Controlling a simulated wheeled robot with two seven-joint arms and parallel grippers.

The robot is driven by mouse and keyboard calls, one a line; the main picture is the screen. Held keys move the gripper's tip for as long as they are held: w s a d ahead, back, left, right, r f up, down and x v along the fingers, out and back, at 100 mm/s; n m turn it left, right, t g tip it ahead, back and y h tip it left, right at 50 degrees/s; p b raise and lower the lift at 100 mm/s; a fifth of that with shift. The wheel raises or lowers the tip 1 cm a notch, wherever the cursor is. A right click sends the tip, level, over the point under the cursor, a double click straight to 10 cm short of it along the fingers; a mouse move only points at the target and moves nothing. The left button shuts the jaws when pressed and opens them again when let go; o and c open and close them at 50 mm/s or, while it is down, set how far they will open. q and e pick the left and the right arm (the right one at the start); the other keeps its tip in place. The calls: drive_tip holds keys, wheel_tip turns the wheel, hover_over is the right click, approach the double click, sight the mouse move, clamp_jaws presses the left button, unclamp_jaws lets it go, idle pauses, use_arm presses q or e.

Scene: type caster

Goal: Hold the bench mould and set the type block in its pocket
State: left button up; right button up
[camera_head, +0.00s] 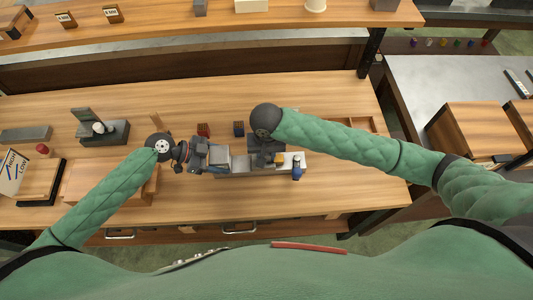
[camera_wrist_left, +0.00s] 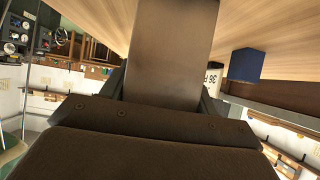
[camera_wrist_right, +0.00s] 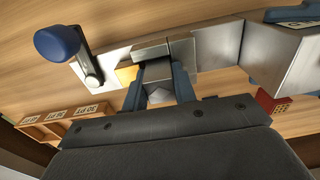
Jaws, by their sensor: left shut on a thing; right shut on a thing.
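The bench mould (camera_head: 240,170) is a long steel bar on the bench with a blue-knobbed lever (camera_wrist_right: 60,42) at one end. My left gripper (camera_head: 211,158) is shut on the mould's block-like left end, which fills the space between its fingers in the left wrist view (camera_wrist_left: 170,50). My right gripper (camera_wrist_right: 158,88) points down over the mould's middle, shut on a small steel block (camera_wrist_right: 157,72), apparently the type block. This block is at the mould beside a brass-coloured part (camera_wrist_right: 126,74). Its lower end is hidden, so I cannot tell how deep it sits.
A red block (camera_head: 203,130) and a blue block (camera_head: 239,128) stand behind the mould. A wooden compartment tray (camera_head: 350,124) is behind my right forearm. A grey stand (camera_head: 115,131) and a wooden box (camera_head: 90,185) are at left. Bench in front of the mould is clear.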

drive_tip(key=shift+s+d+f, duration=0.1)
drive_tip(key=shift+s+f, duration=0.15)
drive_tip(key=shift+f, duration=0.45)
drive_tip(key=shift+s+d+f, duration=0.1)
drive_tip(key=shift+s+f, duration=0.1)
drive_tip(key=shift+f, duration=0.5)
drive_tip(key=o, duration=0.8)
drive_tip(key=shift+o, duration=0.3)
drive_tip(key=shift+w+a+r, duration=0.1)
drive_tip(key=shift+r, duration=0.45)
drive_tip(key=shift+o, duration=0.7)
wheel_tip(320, 180, up, 14)
drive_tip(key=shift+w+f, duration=0.15)
